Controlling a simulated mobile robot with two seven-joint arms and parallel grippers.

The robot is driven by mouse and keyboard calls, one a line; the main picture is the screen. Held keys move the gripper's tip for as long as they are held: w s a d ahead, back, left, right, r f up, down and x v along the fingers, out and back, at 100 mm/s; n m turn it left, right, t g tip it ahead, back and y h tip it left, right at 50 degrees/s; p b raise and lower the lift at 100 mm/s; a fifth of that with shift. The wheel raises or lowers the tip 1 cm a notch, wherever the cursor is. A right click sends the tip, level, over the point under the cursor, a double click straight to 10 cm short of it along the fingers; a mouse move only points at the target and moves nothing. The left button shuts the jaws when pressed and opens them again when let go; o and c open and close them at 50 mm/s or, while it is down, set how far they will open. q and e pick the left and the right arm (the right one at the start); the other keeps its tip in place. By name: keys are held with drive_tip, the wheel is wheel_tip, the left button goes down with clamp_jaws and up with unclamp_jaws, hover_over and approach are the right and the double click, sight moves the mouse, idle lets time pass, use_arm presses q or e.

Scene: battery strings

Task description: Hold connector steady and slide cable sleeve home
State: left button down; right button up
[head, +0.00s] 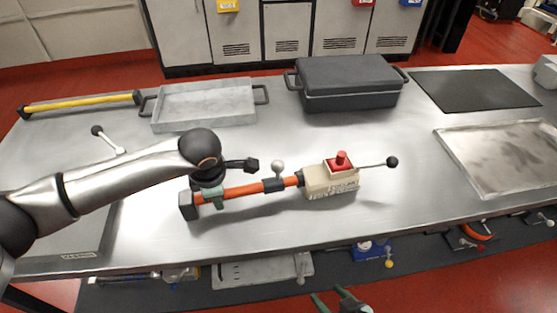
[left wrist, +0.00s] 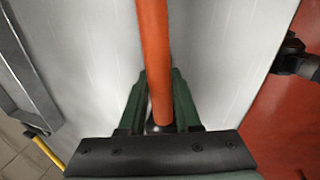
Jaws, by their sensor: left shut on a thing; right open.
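An orange cable (head: 240,190) lies across the table, from a dark end block (head: 188,205) at left to a beige connector housing (head: 330,182) with a red button and a black-knobbed lever. A dark collar (head: 274,185) with a grey ball knob sits around the cable, apart from the housing; it may be the sleeve. My left gripper (head: 212,197) is shut on the cable near the end block. In the left wrist view the orange cable (left wrist: 154,60) runs between its green fingers. My right gripper (head: 332,298) is open and empty at the bottom edge, in front of the table.
A grey tray (head: 205,88) and a dark lidded case (head: 350,75) stand at the back. A black mat (head: 475,88) and a metal tray (head: 510,155) lie at right. A yellow bar (head: 80,104) lies at back left. The table before the housing is clear.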

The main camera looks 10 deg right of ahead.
drive_tip(key=shift+w, duration=0.15)
drive_tip(key=shift+w+a+f+b, duration=0.1)
drive_tip(key=shift+f+b, duration=0.1)
drive_tip(key=shift+b, duration=0.2)
drive_tip(key=shift+s+f, duration=0.2)
drive_tip(key=shift+s, duration=0.05)
idle(1.0)
